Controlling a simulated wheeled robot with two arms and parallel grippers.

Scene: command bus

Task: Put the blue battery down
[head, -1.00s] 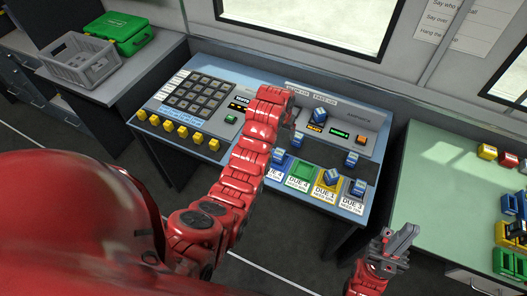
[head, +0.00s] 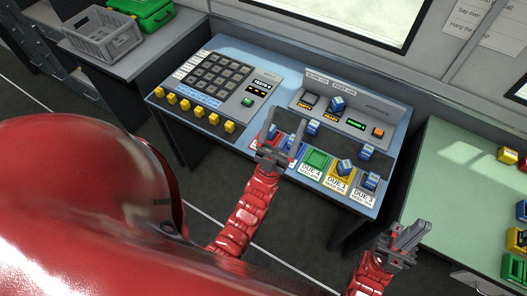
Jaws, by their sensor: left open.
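My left gripper (head: 282,134) is open over the front left of the console, its two fingers spread and pointing away from me. A blue battery (head: 273,131) shows between the fingers, low on the console, partly hidden. Another blue battery (head: 295,146) is beside the right finger, partly hidden. Other blue batteries stand in the back bay (head: 338,103), behind the coloured pads (head: 313,127), at the right (head: 367,151), on the yellow pad (head: 345,167) and on the grey pad (head: 371,181). My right gripper (head: 405,238) is low at the right, away from the console.
The green pad (head: 316,159) looks empty. A keypad (head: 219,74) and several yellow knobs (head: 199,111) are at the console's left. A grey crate (head: 104,37) and a green case (head: 143,10) stand back left. A green-topped table (head: 455,170) is at the right.

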